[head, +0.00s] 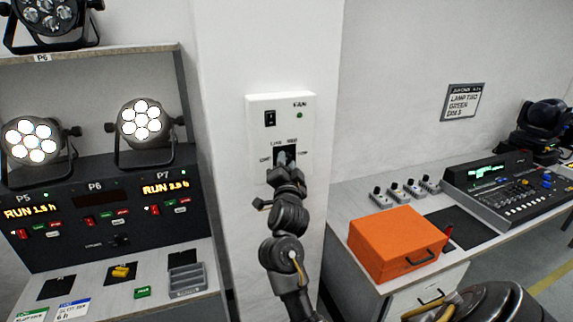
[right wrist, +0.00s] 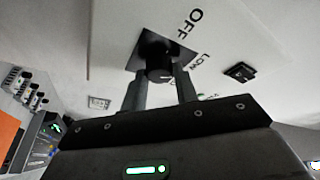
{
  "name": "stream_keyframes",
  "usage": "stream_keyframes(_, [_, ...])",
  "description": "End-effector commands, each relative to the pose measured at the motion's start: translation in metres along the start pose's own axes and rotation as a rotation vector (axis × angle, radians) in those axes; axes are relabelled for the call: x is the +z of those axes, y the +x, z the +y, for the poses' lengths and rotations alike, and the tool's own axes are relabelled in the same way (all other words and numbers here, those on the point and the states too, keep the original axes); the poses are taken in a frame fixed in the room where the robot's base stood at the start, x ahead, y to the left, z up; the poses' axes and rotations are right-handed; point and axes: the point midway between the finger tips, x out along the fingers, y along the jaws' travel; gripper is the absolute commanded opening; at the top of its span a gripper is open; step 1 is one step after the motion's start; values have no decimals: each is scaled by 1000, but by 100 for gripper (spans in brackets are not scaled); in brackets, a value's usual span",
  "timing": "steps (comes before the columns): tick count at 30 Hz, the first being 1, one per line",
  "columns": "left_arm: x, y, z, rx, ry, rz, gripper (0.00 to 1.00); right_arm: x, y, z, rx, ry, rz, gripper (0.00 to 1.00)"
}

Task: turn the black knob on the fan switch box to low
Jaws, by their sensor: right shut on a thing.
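The white fan switch box (head: 257,140) is mounted on the wall pillar, with a rocker switch and a green light at its top. Its black knob (right wrist: 159,70) sits on a dark square plate, with OFF and LOW lettered beside it in the right wrist view. My right gripper (head: 286,168) reaches up to the box; in the right wrist view its fingers (right wrist: 160,88) are shut on the knob, one on each side. The gripper mostly hides the knob in the head view. I cannot tell exactly which label the knob points to. My left gripper is not in view.
To the left are lit par cans (head: 141,120) above a black control panel (head: 100,215). To the right, an orange case (head: 397,243) and a lighting console (head: 510,190) stand on a desk. Bare wall surrounds the switch box.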

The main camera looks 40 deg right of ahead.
Motion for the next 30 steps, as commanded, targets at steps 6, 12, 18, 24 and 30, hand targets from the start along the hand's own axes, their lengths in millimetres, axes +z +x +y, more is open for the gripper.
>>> stream_keyframes(6, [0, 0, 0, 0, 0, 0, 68, -1, 0, 0, -1, -1, 2, 36])
stream_keyframes(12, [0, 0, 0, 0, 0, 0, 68, -1, 0, 0, -1, -1, 1, 51])
stream_keyframes(18, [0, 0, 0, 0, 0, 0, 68, 0, -1, 0, -1, -1, 0, 51])
stream_keyframes(24, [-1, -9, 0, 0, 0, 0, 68, -1, -23, -2, 0, -1, -1, 51])
stream_keyframes(30, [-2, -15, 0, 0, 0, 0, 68, -1, -56, -1, 0, -1, -1, 51])
